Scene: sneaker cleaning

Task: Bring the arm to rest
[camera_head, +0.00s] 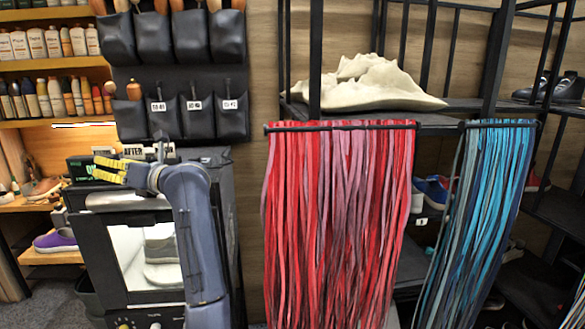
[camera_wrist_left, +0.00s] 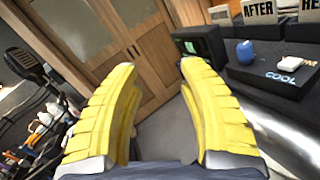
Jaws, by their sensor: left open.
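My left gripper (camera_head: 108,169) is in the head view at the left, raised in front of the dark cleaning cabinet. Its yellow fingers point left. In the left wrist view the two yellow ridged fingers (camera_wrist_left: 155,85) stand apart with nothing between them. My left arm (camera_head: 192,235) rises from the bottom of the head view and bends left at the top. My right gripper is not in either view.
The dark cabinet (camera_head: 97,262) has a lit window with a grey shoe (camera_head: 160,250) inside. Red laces (camera_head: 335,220) and blue laces (camera_head: 480,215) hang from a black rack. Bottles (camera_head: 40,42) line shelves at left. A blue item (camera_wrist_left: 245,52) sits on a dark surface marked COOL.

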